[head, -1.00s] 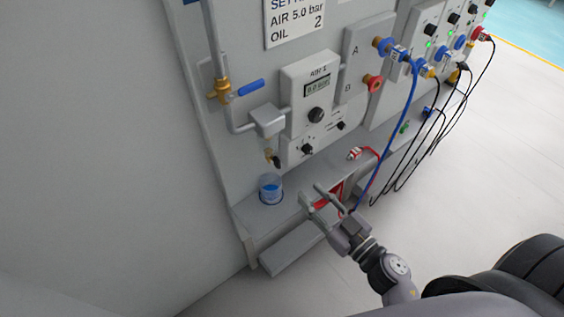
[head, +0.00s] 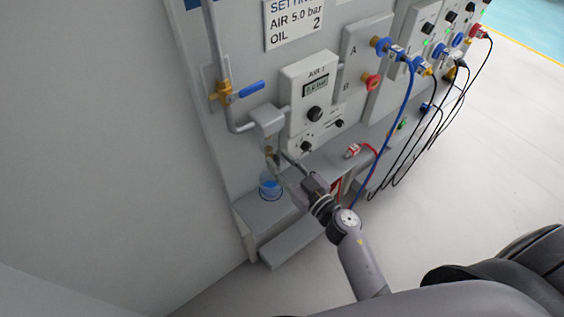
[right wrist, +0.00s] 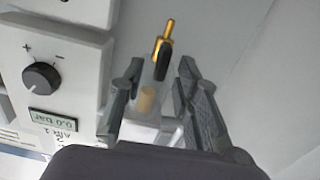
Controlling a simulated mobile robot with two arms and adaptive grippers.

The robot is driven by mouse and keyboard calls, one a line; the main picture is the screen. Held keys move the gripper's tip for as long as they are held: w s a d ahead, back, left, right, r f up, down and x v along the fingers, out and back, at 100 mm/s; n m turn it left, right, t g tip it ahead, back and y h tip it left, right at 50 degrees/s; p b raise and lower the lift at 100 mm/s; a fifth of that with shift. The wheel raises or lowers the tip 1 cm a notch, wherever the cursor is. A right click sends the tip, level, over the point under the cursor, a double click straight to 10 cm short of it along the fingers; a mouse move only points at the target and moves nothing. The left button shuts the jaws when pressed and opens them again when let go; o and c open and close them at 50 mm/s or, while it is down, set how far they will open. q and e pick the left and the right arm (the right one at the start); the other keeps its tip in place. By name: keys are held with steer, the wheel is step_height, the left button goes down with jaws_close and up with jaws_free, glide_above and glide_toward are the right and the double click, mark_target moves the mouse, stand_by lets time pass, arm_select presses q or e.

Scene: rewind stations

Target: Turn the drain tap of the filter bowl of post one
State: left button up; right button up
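The drain tap (right wrist: 168,32), brass with a black lever (right wrist: 162,62), shows in the right wrist view at the end of the clear filter bowl (right wrist: 147,98). In the head view the tap (head: 270,157) hangs below the grey filter block (head: 267,120), partly crowded by my fingers. My right gripper (right wrist: 161,70) is open, with one finger on each side of the bowl and lever. I see a gap on the left side; on the right the finger is close to the lever, and contact cannot be told. My left gripper is not in view.
A clear cup with blue contents (head: 270,187) stands on the ledge below the tap. Left above is a blue-handled valve (head: 240,90). The regulator panel (head: 309,85) with its black knob (right wrist: 40,76) is close beside the gripper. Blue, red and black hoses hang at right.

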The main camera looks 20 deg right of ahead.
jaws_close()
steer(key=shift+n, duration=0.4)
steer(key=shift+s+a+n, duration=0.1)
steer(key=shift+n, duration=0.9)
steer(key=n+b, duration=0.1)
steer(key=n, duration=0.3)
steer(key=f+n+b, duration=0.1)
steer(key=n, duration=0.4)
steer(key=n+b, duration=0.1)
steer(key=n, duration=0.4)
steer(key=shift+s+a+f, duration=0.15)
steer(key=shift+a, duration=0.25)
steer(key=shift+n, duration=0.3)
